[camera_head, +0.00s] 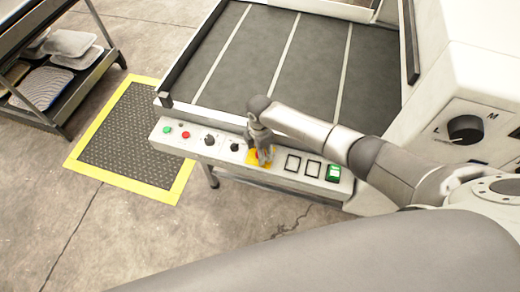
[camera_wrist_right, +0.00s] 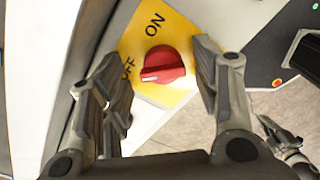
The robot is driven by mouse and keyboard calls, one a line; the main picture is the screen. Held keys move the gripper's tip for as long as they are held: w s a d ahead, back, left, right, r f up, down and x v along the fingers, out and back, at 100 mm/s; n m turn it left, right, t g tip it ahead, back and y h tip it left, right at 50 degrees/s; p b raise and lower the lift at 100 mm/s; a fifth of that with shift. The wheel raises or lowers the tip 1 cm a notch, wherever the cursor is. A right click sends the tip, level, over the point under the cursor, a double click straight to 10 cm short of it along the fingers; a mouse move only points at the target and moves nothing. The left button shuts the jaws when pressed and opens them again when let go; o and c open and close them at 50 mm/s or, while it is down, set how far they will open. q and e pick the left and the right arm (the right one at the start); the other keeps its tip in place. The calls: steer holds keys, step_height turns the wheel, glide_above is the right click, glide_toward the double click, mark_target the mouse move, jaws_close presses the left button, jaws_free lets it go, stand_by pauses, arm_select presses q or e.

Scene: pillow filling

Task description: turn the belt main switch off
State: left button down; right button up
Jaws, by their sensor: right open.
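The belt main switch (camera_wrist_right: 163,64) is a red rotary knob on a yellow plate (camera_wrist_right: 178,28) marked ON and OFF, seen in the right wrist view. The white mark on its ridge is at the left, on the side of the OFF label. My right gripper (camera_wrist_right: 158,80) is open, its fingers on either side of the knob; contact cannot be made out. In the head view my right gripper (camera_head: 261,158) reaches down over the yellow plate (camera_head: 256,162) and hides most of the switch. Part of what looks like my left gripper (camera_wrist_right: 285,142) shows at the right wrist view's lower right.
The white control panel (camera_head: 222,143) carries a green button (camera_head: 167,130), a red button (camera_head: 186,135), black knobs (camera_head: 209,140) and a lit green switch (camera_head: 333,173). The dark belt (camera_head: 285,65) lies behind. A machine with a large dial (camera_head: 466,129) stands at right.

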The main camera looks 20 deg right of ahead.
step_height(320, 180, up, 12)
stand_by(0.5)
stand_by(0.4)
